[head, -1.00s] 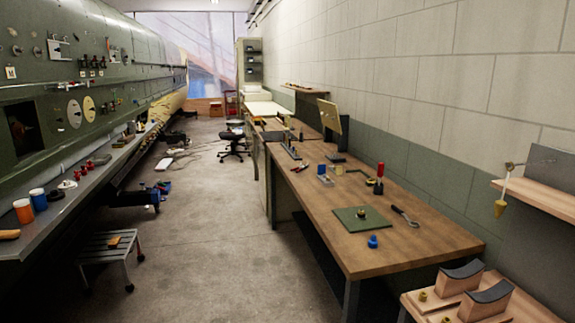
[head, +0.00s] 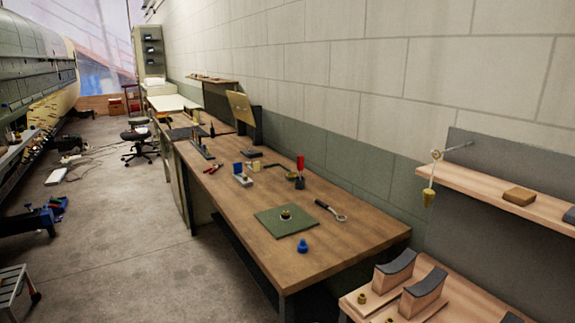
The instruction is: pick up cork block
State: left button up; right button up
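A small brown block (head: 519,196), cork-like in colour, lies flat on the wooden wall shelf (head: 470,184) at the right. It is small in the picture, so I cannot be sure of its material. Nothing touches it from above. Part of a dark grey object (head: 569,215) sits to its right, cut by the picture edge. Neither of my grippers is in view.
A long wooden workbench (head: 350,238) holds a green mat (head: 286,221), a blue knob-like piece (head: 303,246) and several tools. A lower wooden stand with curved dark-topped cradles (head: 425,292) is below the shelf.

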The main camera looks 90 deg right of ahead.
aim_at(519, 196)
jog(key=z, duration=0.5)
jog(key=l+z, duration=0.1)
jog(key=z, duration=0.85)
jog(key=i+z, duration=0.1)
jog(key=z, duration=0.4)
